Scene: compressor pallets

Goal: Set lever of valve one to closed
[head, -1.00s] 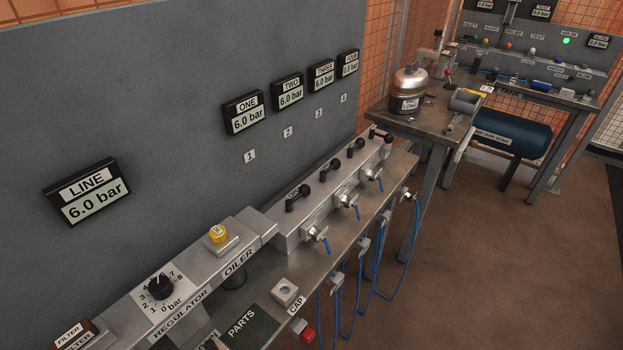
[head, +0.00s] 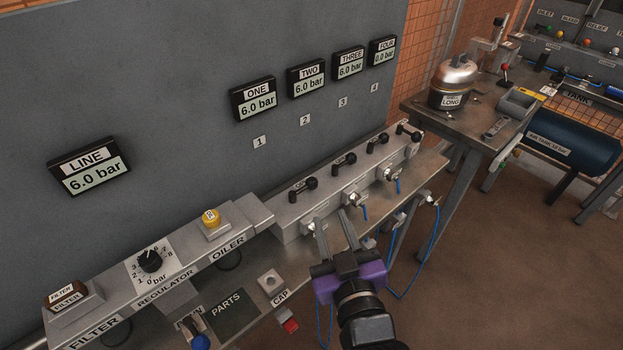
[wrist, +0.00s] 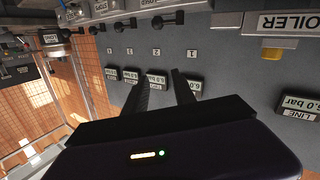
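The valve one lever (head: 302,189) is a black handle on the grey manifold, the nearest in a row. It lies along the row, like the levers of valves two (head: 344,159) and three (head: 377,139); the valve four lever (head: 408,132) lies across it. Display ONE (head: 253,98) reads 6.0 bar. My gripper (head: 329,213) is open and empty, in front of the manifold on its right side, apart from the valve one lever in the picture. In the wrist view my fingers (wrist: 167,82) are spread, with a black lever (wrist: 168,21) beyond them.
Displays TWO and THREE read 6.0 bar; FOUR (head: 382,51) reads 0.0 bar. Metal outlets and blue hoses (head: 434,230) line the manifold's front. The oiler (head: 228,249) and regulator knob (head: 150,260) are to the left. A tank bench stands at the right.

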